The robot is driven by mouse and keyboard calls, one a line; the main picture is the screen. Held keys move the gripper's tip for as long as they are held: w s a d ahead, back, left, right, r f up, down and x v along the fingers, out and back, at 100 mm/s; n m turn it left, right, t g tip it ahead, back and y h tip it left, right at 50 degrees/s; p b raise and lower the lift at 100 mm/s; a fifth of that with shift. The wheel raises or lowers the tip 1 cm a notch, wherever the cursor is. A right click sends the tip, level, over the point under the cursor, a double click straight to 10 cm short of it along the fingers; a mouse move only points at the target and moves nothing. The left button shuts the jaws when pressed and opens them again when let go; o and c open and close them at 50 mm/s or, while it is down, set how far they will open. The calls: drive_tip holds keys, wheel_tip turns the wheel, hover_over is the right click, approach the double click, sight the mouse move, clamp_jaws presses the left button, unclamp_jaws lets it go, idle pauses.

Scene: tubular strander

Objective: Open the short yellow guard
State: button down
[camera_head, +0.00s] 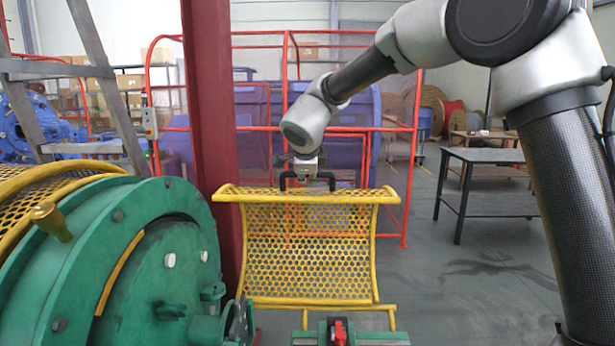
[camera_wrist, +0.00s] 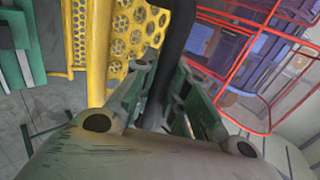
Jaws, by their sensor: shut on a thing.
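The short yellow guard (camera_head: 309,250) is a curved perforated sheet with a yellow tube frame. It stands upright in the middle of the head view, right of the green machine housing. A black handle (camera_head: 329,180) shows at its top edge. My gripper (camera_head: 306,172) comes down from above and is shut on this handle. In the wrist view, the black handle (camera_wrist: 176,45) runs between the fingers of my gripper (camera_wrist: 168,88), with the perforated yellow guard (camera_wrist: 125,40) beside it. The exact finger contact is partly hidden.
The green round housing (camera_head: 150,265) and a yellow mesh cover (camera_head: 45,185) fill the left. A dark red post (camera_head: 213,120) stands close left of the guard. Red fencing (camera_head: 405,190) is behind. A dark table (camera_head: 485,158) stands at right, with open floor before it.

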drive_tip(key=shift+f, duration=0.1)
drive_tip(key=c, duration=1.4)
unclamp_jaws()
drive_tip(key=shift+s, duration=0.1)
drive_tip(key=v, duration=1.2)
drive_tip(key=shift+d, duration=0.1)
